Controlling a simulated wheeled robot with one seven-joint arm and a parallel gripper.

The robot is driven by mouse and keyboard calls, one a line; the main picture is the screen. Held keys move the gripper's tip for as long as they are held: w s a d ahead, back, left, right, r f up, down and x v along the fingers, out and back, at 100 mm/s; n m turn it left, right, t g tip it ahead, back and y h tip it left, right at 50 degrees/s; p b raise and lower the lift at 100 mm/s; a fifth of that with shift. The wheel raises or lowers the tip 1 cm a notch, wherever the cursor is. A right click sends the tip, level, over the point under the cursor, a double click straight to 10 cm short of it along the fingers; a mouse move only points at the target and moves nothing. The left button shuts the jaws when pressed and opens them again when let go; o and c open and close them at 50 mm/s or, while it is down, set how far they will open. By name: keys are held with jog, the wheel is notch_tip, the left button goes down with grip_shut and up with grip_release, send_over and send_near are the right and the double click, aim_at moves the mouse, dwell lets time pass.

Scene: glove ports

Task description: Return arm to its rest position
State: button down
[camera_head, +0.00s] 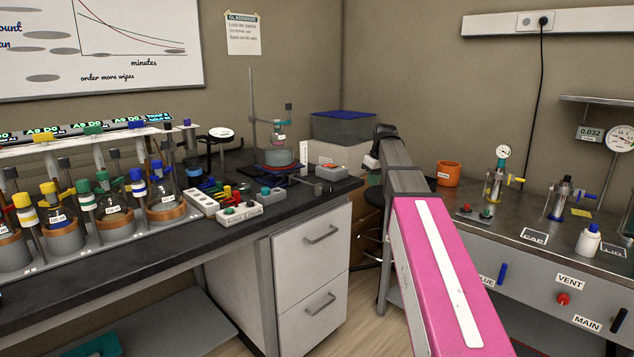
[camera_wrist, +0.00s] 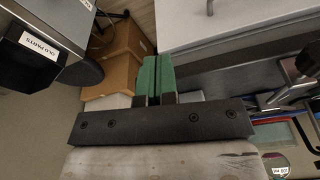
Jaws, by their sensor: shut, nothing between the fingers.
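My gripper (camera_wrist: 155,78) shows in the wrist view as two green fingers pressed together, shut and empty, above a dark bar with bolts. In the head view my arm, with a pink link and grey links beyond it, reaches forward through the gap between the left bench and the right counter. My fingers cannot be made out in the head view. In the wrist view the fingers point toward the floor area between brown boxes (camera_wrist: 112,62) and a pale cabinet front (camera_wrist: 210,22). They appear apart from both.
The left bench (camera_head: 300,205) holds flasks, a switch box (camera_head: 240,214) and a stand. The right counter (camera_head: 480,245) holds an orange pot (camera_head: 448,173), gauges and a white bottle (camera_head: 588,240). A bin labelled OLD PARTS (camera_wrist: 40,48) is close at left in the wrist view.

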jog(key=s+f+m, duration=0.2)
jog(key=s+f, duration=0.7)
jog(key=f, duration=0.3)
jog(key=s+a+f+m+g+h, duration=0.1)
jog(key=s+f+m, duration=0.1)
jog(key=s+f, duration=0.7)
jog(key=s+f+m+g, duration=0.1)
jog(key=s+f+m, duration=0.1)
jog(key=s+f, duration=0.7)
notch_tip(320, 180, down, 6)
jog(key=shift+a+r+h, duration=0.1)
jog(key=shift+a+h, duration=0.05)
jog(key=shift+h, duration=0.15)
